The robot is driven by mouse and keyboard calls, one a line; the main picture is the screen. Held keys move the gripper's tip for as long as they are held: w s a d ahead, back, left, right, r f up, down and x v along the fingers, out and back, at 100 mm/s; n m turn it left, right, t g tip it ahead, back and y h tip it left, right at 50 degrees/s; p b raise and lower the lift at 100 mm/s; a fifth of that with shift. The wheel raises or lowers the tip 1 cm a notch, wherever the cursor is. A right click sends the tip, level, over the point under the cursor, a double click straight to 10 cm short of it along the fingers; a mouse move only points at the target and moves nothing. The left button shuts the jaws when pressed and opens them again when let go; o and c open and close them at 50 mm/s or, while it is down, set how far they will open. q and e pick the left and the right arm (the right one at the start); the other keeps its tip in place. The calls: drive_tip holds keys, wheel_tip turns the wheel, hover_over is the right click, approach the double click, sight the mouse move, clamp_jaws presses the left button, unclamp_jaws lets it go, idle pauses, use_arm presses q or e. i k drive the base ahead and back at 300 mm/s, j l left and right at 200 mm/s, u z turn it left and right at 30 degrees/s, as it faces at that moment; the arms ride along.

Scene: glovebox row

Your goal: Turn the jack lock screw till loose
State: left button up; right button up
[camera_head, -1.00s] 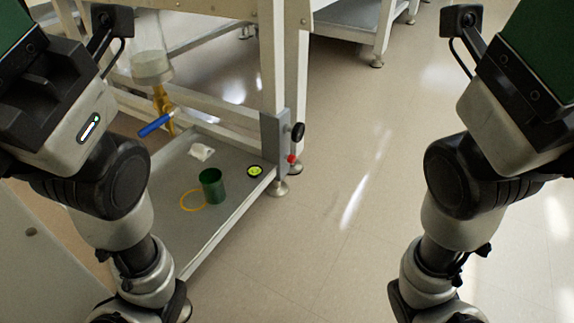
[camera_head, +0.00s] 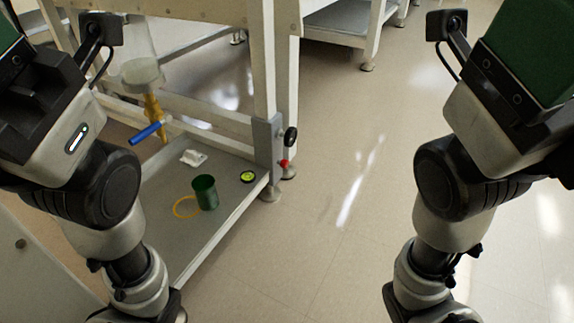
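A grey jack bracket (camera_head: 266,150) is fixed to the front leg of the white frame, near the middle of the head view. On its right side are a round black knob (camera_head: 290,136) and, below it, a small red knob (camera_head: 284,164). I cannot tell which of the two is the lock screw. The leg ends in a round foot (camera_head: 270,193) on the floor. My arms run down the left and right sides of the view, both well apart from the bracket. Neither gripper shows.
The low grey shelf (camera_head: 215,222) left of the leg holds a green cup (camera_head: 205,192), a yellow ring (camera_head: 184,207), a white crumpled piece (camera_head: 193,158) and a yellow-green disc (camera_head: 247,177). A blue-handled valve (camera_head: 147,133) hangs above. Floor (camera_head: 340,240) right of the leg is clear.

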sight(285, 163)
drive_tip(key=i+l+u, duration=0.1)
drive_tip(key=i+l, duration=0.15)
drive_tip(key=i, duration=0.15)
drive_tip(key=i+l+u, duration=0.1)
drive_tip(key=i+l, duration=0.15)
drive_tip(key=i, duration=0.15)
